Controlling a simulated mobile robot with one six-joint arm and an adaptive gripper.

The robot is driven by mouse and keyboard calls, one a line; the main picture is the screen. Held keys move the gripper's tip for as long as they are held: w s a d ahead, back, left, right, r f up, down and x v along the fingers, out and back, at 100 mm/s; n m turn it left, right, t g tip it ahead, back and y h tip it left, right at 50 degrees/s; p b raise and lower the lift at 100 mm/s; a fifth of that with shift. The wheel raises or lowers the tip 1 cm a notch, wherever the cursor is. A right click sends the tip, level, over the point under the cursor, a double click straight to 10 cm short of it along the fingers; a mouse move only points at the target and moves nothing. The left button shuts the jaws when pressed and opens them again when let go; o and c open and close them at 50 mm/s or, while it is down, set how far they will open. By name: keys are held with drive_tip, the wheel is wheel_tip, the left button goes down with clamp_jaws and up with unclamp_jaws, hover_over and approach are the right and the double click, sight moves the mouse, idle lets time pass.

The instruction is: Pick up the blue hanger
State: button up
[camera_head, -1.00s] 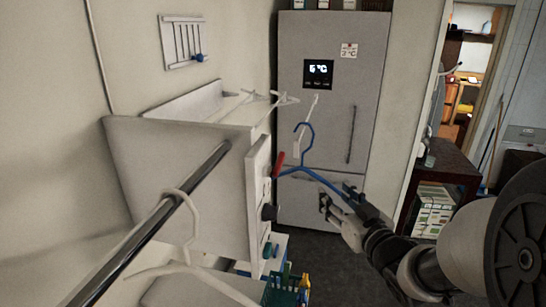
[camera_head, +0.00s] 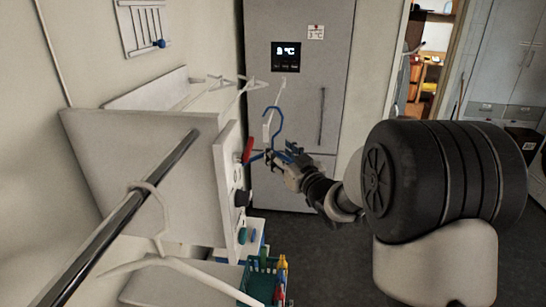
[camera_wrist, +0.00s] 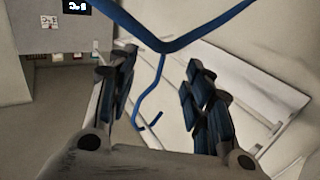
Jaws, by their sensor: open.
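The blue hanger (camera_head: 277,122) shows its hook upright beside the white panel in the head view, with its lower part largely hidden by my gripper. In the wrist view, the blue hanger (camera_wrist: 163,46) has its arms spread across the top, and its neck and hook run down between my fingers. My gripper (camera_head: 278,153) is at the hanger, just below the hook. In the wrist view my gripper (camera_wrist: 160,72) is open, with a finger on each side of the neck and visible gaps. Contact cannot be told.
White hangers (camera_head: 246,86) are close behind the blue one. A metal rod (camera_head: 125,211) with another white hanger (camera_head: 150,262) crosses the left foreground. A white panel with knobs (camera_head: 229,185) stands close left of my gripper. A grey fridge (camera_head: 340,60) is behind. Floor is clear below.

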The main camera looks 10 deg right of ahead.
drive_tip(key=x, duration=0.5)
drive_tip(key=shift+r, duration=0.2)
drive_tip(key=shift+s, duration=0.1)
drive_tip(key=shift+c, duration=0.5)
drive_tip(key=c, duration=0.8)
drive_tip(key=shift+f, duration=0.1)
clamp_jaws()
drive_tip(key=shift+s, duration=0.1)
